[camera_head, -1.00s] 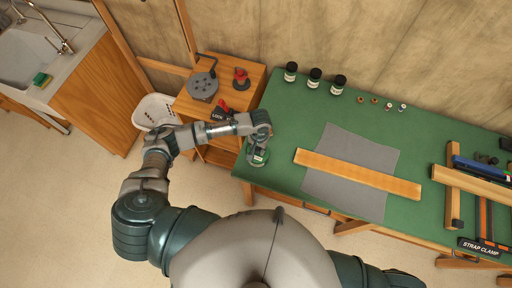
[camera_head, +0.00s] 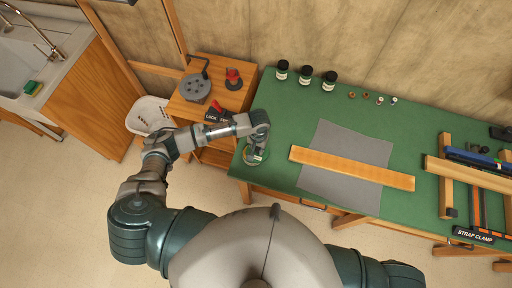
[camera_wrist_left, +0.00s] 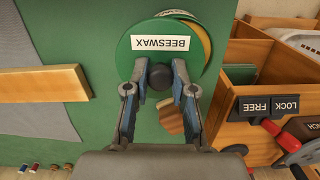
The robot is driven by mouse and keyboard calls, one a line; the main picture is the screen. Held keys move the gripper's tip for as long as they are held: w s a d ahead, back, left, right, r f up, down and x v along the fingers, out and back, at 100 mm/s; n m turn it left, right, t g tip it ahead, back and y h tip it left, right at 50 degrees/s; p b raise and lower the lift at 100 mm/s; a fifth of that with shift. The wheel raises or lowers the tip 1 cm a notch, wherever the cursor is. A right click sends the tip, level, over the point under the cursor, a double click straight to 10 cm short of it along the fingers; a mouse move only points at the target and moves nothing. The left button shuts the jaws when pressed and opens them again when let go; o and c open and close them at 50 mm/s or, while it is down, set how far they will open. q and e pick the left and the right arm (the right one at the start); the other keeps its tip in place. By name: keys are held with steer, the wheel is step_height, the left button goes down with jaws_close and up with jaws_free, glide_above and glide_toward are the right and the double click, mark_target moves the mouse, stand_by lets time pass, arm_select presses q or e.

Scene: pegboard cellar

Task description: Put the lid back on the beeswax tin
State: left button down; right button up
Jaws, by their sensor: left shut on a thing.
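The green round lid (camera_wrist_left: 140,45), with a white BEESWAX label and a dark knob (camera_wrist_left: 160,79), is in the left wrist view. My left gripper (camera_wrist_left: 160,76) is shut on the knob. The beeswax tin (camera_wrist_left: 206,38) shows behind the lid, its yellow contents visible as a crescent on the right. The lid overlaps the tin but is off-centre to the left. I cannot tell whether they touch. In the head view my left gripper (camera_head: 256,152) is over the bench's left end and hides most of both. My right gripper is out of view.
The green bench (camera_head: 285,125) carries a grey cloth (camera_head: 345,145) with a yellow-orange bar (camera_head: 350,168), several dark jars (camera_head: 305,77) and clamps at right. A wooden cabinet (camera_head: 235,100) adjoins at left. A small brown wooden piece (camera_wrist_left: 171,117) lies beside the gripper.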

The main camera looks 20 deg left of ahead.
arm_select(q)
steer(key=shift+a, duration=0.55)
steer(key=shift+a+f, duration=0.1)
steer(key=shift+a, duration=0.1)
steer(key=shift+d+f+p, duration=0.1)
steer(key=shift+p, duration=0.3)
steer(key=shift+f, duration=0.1)
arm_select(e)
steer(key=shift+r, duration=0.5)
arm_select(q)
steer(key=shift+a, duration=0.3)
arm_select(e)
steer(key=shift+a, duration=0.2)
